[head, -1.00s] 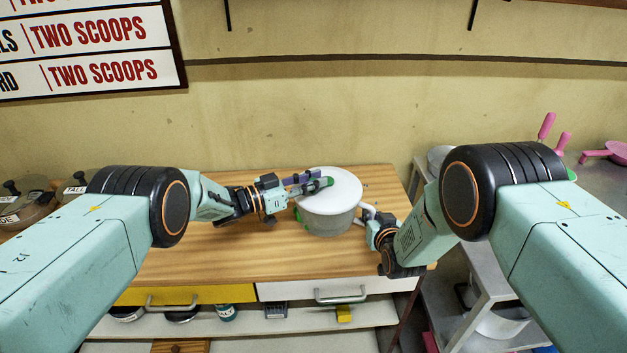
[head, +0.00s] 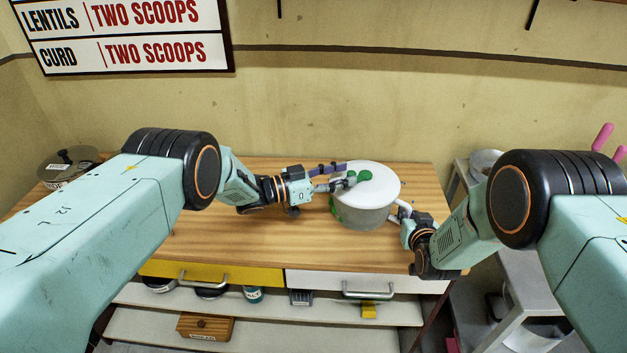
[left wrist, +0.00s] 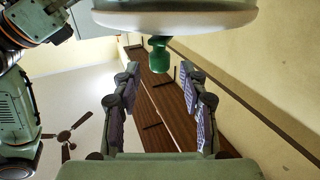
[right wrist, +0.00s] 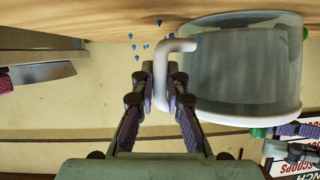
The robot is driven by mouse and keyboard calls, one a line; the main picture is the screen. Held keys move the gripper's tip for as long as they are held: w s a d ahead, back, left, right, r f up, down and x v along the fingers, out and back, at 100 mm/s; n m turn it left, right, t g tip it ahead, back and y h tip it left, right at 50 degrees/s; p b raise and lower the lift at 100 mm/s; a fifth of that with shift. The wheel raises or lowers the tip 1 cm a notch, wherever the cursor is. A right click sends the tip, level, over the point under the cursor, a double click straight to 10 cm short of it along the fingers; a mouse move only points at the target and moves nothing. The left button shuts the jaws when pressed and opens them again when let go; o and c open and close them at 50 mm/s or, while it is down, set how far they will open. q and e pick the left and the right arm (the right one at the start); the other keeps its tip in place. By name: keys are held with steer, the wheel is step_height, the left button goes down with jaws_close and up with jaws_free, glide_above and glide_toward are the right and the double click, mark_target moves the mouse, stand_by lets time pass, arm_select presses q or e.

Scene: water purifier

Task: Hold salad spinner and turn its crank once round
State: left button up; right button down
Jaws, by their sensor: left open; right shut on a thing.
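The salad spinner (head: 364,213) stands upright on the wooden table, with a clear bowl, a white lid and a green crank (head: 364,175) on top. My left gripper (head: 346,175) is open at the lid's left side, beside the crank. In the left wrist view the green crank knob (left wrist: 158,55) hangs near the fingertips, between the spread fingers and seemingly clear of both. My right gripper (head: 404,213) is shut on the spinner's white side handle. In the right wrist view the handle (right wrist: 162,72) passes between the fingers (right wrist: 161,85).
The wooden table (head: 260,235) is clear to the left of the spinner. A yellow drawer (head: 215,274) and a white drawer (head: 350,284) are below its front edge. A grey metal stand (head: 520,290) is at the right. A lidded pot (head: 68,165) sits at the far left.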

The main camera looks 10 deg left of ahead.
arm_select(q)
steer(key=v, duration=0.9)
steer(key=w+d+r+n+t+y, duration=0.1)
steer(key=d+r+n+t+y, duration=0.1)
steer(key=d+r, duration=1.15)
steer(key=s+a+f+n+t+y, duration=0.1)
steer(key=s+a+f+n+y, duration=0.4)
steer(key=a+f+y, duration=0.3)
steer(key=shift+s+f+x, duration=0.1)
steer(key=shift+f+x, duration=0.05)
steer(key=shift+x, duration=1.95)
steer(key=shift+s+f+x, duration=0.1)
steer(key=shift+f+x, duration=0.05)
steer(key=shift+x, duration=1.95)
steer(key=shift+f+x, duration=0.15)
steer(key=shift+x, duration=2)
steer(key=shift+s, duration=0.1)
jaws_close()
